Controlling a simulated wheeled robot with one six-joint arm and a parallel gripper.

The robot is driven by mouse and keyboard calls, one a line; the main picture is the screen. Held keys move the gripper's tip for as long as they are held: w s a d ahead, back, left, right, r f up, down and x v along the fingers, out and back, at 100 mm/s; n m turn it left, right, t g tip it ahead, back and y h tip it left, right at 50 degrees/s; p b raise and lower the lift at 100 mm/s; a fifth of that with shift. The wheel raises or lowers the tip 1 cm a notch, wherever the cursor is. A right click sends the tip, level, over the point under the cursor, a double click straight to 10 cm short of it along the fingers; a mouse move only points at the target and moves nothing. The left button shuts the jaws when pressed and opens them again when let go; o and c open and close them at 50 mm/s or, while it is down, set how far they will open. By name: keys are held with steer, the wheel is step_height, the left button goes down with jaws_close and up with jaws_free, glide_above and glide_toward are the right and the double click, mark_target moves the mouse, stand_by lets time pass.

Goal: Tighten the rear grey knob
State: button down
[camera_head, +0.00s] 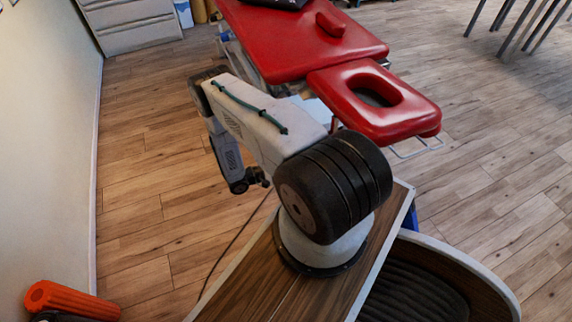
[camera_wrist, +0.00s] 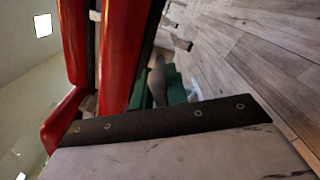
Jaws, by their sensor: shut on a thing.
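My gripper (camera_wrist: 158,86) shows in the wrist view with its green fingers close together. A dark grey piece (camera_wrist: 157,77), which looks like the grey knob, sits between the fingers, and they are shut on it. Its far end and its mount are mostly hidden. The red treatment table (camera_head: 300,45) stands beyond my arm in the head view. Its red padding also fills the left of the wrist view (camera_wrist: 122,50), close to the fingers. In the head view my arm hides the knob, and the fingertips cannot be made out.
The table's headrest with a face hole (camera_head: 400,118) juts out near my arm. A red bolster (camera_head: 330,24) lies on the table. An orange foam roller (camera_head: 70,298) lies at lower left by the wall. White drawers (camera_head: 130,22) stand at the back left. Wooden floor (camera_head: 150,170) is clear at left.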

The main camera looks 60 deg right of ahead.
steer(key=m, duration=0.6)
steer(key=shift+f, duration=0.1)
steer(key=shift+m, duration=0.3)
stand_by(0.3)
steer(key=c, duration=1.4)
jaws_free()
steer(key=shift+c, duration=0.2)
steer(key=shift+a, duration=0.1)
steer(key=v, duration=0.7)
steer(key=shift+a, duration=0.35)
steer(key=shift+w, duration=0.15)
